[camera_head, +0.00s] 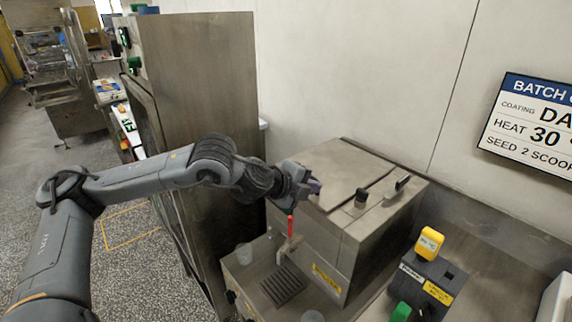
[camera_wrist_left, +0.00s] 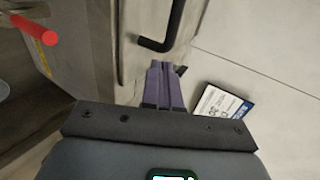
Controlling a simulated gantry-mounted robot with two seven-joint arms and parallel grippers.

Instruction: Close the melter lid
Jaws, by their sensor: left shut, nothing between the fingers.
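The melter (camera_head: 355,235) is a steel box on the counter. Its top has a pale steel lid panel (camera_head: 335,165), with a dark seam to its right. I cannot tell whether the lid lies fully flat. A black bar handle (camera_head: 397,187) and a dark knob (camera_head: 361,198) stand on the top's right part. A black handle also shows in the left wrist view (camera_wrist_left: 172,30). My left gripper (camera_head: 314,186) is at the melter's upper left front edge, its purple fingers shut and empty. In the left wrist view, the fingers (camera_wrist_left: 166,80) point toward the steel surface below the handle. My right gripper is not in view.
A red-handled tap (camera_head: 291,226) sticks out from the melter's front above a drain grate (camera_head: 282,287). A tall steel cabinet (camera_head: 212,90) rises at left. A control box with a yellow switch (camera_head: 429,243) stands at right.

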